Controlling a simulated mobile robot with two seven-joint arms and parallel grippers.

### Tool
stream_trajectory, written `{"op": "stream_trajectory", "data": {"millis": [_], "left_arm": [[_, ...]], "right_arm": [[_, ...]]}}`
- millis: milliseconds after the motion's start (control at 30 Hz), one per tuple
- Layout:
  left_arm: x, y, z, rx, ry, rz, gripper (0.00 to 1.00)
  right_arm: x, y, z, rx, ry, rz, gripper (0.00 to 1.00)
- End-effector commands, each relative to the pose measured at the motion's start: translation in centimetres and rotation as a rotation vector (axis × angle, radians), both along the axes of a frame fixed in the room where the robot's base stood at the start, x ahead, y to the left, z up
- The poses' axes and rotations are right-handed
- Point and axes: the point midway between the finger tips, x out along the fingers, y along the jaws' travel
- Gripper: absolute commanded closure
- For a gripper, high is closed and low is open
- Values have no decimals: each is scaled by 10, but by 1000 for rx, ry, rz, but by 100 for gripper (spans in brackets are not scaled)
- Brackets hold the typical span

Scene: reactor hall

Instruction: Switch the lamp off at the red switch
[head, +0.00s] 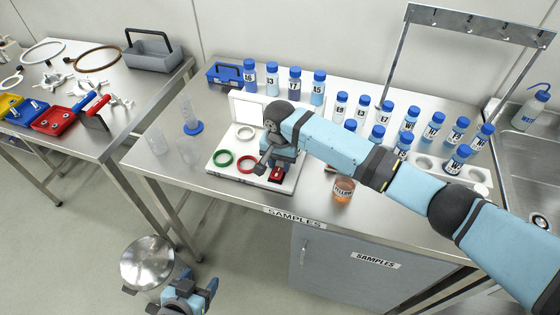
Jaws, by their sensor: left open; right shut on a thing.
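The red switch (277,174) is a small red block on a dark base, at the right front of a white board (226,171) on the steel table. A pale square panel (247,107) stands upright at the board's back; I cannot tell whether it is the lamp or whether it is lit. My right gripper (274,168) reaches down over the switch and is shut on it, its fingers hiding part of it. My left gripper (193,294) is open and empty, low in front of the table near the bottom edge.
A round metal top (148,263) is beside my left gripper. Clear glassware (188,110) stands left.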

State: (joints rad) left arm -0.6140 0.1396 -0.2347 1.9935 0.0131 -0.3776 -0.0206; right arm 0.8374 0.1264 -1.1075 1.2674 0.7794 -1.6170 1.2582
Motion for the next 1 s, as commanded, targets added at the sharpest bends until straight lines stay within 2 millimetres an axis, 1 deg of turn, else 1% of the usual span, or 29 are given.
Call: {"op": "stream_trajectory", "data": {"millis": [900, 933, 967, 1000], "left_arm": [[0, 0, 0, 0, 0, 0, 35], [0, 0, 0, 0, 0, 0, 35], [0, 0, 0, 0, 0, 0, 35], [0, 0, 0, 0, 0, 0, 35]], "right_arm": [[1, -1, 1, -1, -1, 0, 92], [1, -1, 1, -1, -1, 0, 66], [1, -1, 1, -1, -1, 0, 59], [1, -1, 1, -1, -1, 0, 50]]}}
